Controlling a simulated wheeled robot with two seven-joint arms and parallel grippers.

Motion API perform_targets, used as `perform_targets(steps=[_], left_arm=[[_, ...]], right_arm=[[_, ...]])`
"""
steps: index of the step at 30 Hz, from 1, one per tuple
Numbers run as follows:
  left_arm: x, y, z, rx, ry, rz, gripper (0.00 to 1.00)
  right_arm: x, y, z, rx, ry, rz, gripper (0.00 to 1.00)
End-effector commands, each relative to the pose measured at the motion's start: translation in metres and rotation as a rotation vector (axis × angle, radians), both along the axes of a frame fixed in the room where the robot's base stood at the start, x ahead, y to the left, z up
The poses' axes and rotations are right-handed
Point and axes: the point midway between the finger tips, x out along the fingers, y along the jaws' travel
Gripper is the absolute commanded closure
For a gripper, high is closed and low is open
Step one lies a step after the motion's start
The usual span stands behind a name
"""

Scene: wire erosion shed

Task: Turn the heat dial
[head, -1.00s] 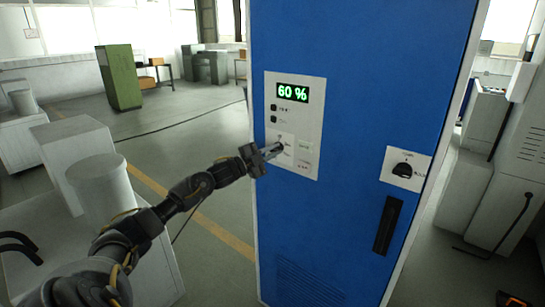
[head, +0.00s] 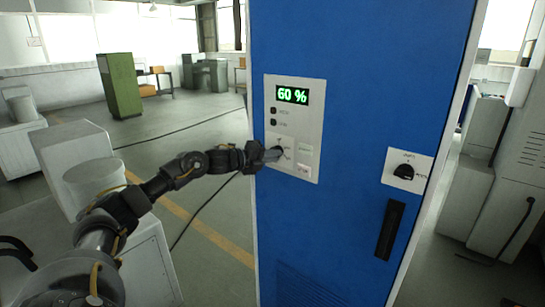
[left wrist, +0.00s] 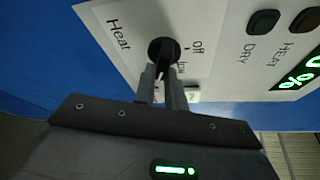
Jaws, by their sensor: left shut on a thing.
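The heat dial (left wrist: 163,48) is a round black knob on a pale control panel, with "Heat", "off" and "low" printed around it in the left wrist view. My left gripper (left wrist: 164,80) is shut on the dial's grip, its two fingers on either side of it. In the head view my left gripper (head: 274,154) reaches the panel (head: 310,125) from the left and covers most of the dial. The display (head: 292,95) above it reads 60 % in green. My right gripper is not in view.
The panel is on a tall blue cabinet (head: 350,60). To the right are a second black knob (head: 404,171) on a white plate and a black handle (head: 390,230). Pale rounded equipment (head: 95,180) stands at left. A green cabinet (head: 120,85) is far back on open floor.

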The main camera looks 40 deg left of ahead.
Motion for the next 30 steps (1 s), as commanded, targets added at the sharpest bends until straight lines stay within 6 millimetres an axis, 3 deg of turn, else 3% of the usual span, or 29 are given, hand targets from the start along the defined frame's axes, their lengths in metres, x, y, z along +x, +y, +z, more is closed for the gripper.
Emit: perform_targets(steps=[9,26,27,30], left_arm=[[-0.0002,0.0002,-0.0022,0.118,0.006,-0.001,1.0],[-0.0003,0.0002,-0.0029,0.142,0.007,-0.002,1.0],[-0.0003,0.0002,-0.0029,0.142,0.007,-0.002,0.83],[-0.0002,0.0002,-0.0025,0.141,0.006,-0.001,0.69]], right_arm=[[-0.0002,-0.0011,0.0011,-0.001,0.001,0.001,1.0],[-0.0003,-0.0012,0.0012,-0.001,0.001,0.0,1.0],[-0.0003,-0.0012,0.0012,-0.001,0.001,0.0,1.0],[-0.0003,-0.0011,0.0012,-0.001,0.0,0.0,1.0]])
